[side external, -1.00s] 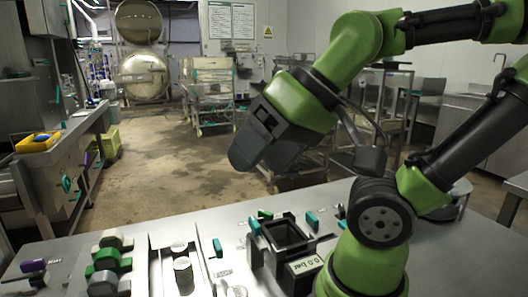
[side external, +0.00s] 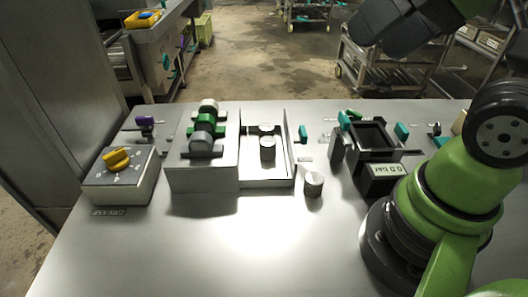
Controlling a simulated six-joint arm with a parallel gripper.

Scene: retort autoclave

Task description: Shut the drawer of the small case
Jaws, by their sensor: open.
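A grey cylinder (side external: 267,149) with a dark crossbar stands in the tray. My gripper (side external: 386,35) is at the upper right, high above the far side of the bench, open, empty and clear of the case and tray. Its upper part is cut off by the frame.
A grey cylinder (side external: 314,184) stands on the bench just right of the tray. A black open-topped box with a gauge label (side external: 384,169) stands farther right, near my arm. A box with a yellow knob (side external: 116,159) stands at left. The front bench is clear.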

